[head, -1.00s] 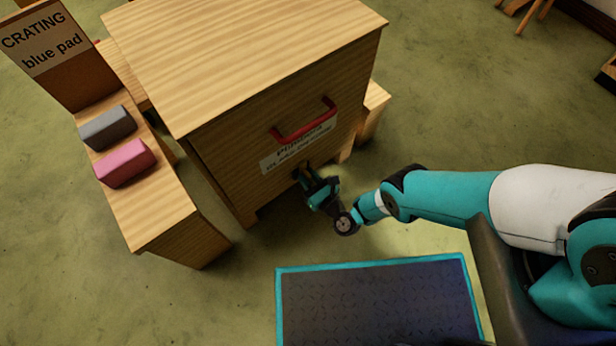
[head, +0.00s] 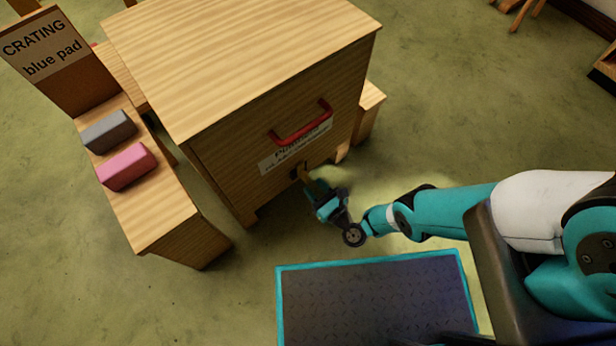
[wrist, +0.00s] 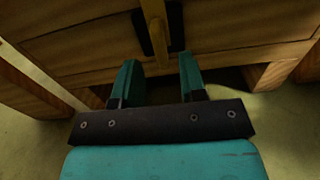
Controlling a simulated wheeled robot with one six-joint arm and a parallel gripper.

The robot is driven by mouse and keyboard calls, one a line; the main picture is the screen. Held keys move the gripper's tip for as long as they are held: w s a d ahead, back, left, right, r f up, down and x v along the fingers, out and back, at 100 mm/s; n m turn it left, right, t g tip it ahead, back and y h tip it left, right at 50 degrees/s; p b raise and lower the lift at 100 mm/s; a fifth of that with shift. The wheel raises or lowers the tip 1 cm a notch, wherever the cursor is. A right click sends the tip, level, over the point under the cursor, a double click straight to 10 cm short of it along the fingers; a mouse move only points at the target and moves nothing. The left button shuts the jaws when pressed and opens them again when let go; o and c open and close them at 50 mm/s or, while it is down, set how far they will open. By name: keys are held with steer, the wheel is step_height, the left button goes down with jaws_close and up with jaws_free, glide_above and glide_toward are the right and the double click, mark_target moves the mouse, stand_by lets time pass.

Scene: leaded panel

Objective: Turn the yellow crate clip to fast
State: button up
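The yellow crate clip (wrist: 155,28) is a narrow bar on a dark plate (wrist: 174,22) on the crate's front face. In the wrist view it stands close to upright, its lower end near the gap between my fingertips. In the head view the clip (head: 304,171) shows small, below the label, partly hidden by my gripper. My gripper (wrist: 159,65) has its two teal fingers apart with nothing visibly held. In the head view my gripper (head: 313,186) is just in front of and below the clip; I cannot tell whether it touches.
The wooden crate (head: 230,60) has a red handle (head: 302,124) above a white label (head: 290,157). At left, a wooden stand (head: 150,215) bears a grey block (head: 109,131) and a pink block (head: 127,167), beside a "CRATING blue pad" sign (head: 43,45). Open floor (head: 470,110) lies at right.

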steer(key=shift+s+d, duration=0.45)
steer(key=shift+s, duration=0.15)
steer(key=shift+s+d+b, duration=0.3)
steer(key=shift+s+d, duration=0.05)
steer(key=shift+s, duration=0.2)
